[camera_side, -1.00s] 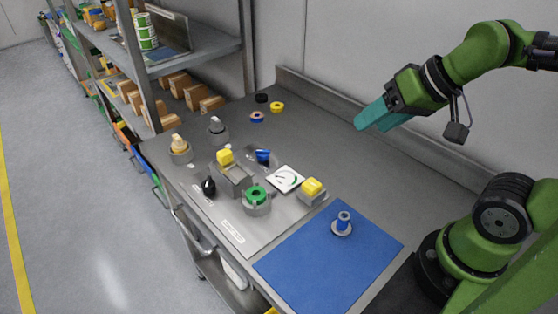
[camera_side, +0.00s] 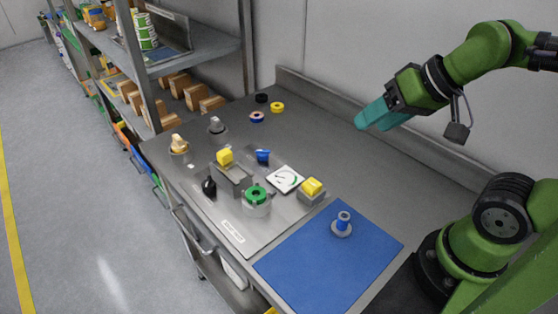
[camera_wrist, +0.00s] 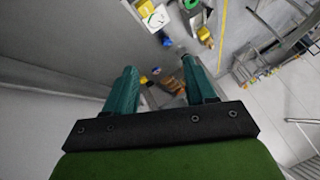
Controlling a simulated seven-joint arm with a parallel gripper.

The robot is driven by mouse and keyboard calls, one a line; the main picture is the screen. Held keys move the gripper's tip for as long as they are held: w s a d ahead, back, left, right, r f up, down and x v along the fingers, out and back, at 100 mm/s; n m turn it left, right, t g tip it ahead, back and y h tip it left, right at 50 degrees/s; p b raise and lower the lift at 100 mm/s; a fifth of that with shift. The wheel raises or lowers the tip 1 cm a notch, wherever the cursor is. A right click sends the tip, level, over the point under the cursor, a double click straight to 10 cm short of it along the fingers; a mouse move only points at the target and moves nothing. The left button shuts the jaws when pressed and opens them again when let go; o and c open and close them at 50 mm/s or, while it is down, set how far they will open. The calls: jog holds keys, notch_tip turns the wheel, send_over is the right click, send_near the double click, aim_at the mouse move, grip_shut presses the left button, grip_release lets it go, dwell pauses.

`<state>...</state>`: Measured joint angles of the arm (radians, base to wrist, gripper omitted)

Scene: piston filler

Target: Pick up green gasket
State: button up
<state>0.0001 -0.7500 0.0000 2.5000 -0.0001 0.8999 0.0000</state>
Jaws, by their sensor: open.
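The green gasket (camera_side: 256,193) is a ring resting on a round grey holder near the front of the metal plate. A green piece at the top edge of the wrist view (camera_wrist: 190,4) appears to be the same gasket, partly cut off. My gripper (camera_side: 364,122) hangs in the air above the back right of the bench, well above and away from the gasket. In the wrist view its two teal fingers (camera_wrist: 158,67) stand apart with nothing between them.
A white gauge (camera_side: 285,179) and a yellow block (camera_side: 312,187) sit right of the gasket. A black knob (camera_side: 209,187) is to its left. A blue mat (camera_side: 325,260) holds a blue-topped part (camera_side: 342,222). The bench's right side is clear.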

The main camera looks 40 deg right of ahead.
jog(key=shift+o, duration=0.3)
jog(key=o, duration=0.3)
jog(key=shift+o, duration=0.2)
jog(key=shift+a, duration=0.1)
jog(key=n+g+h, duration=0.2)
jog(key=n+g, duration=0.2)
jog(key=g, duration=0.2)
send_over(256, 193)
jog(key=s, duration=0.1)
jog(key=f, duration=1.5)
jog(key=shift+s, duration=0.2)
jog(key=shift+w+f, duration=0.2)
jog(key=shift+f, duration=0.7)
jog(key=shift+w+f, duration=0.2)
jog(key=shift+f, duration=0.75)
jog(key=shift+w+f, duration=0.2)
jog(key=shift+f, duration=0.7)
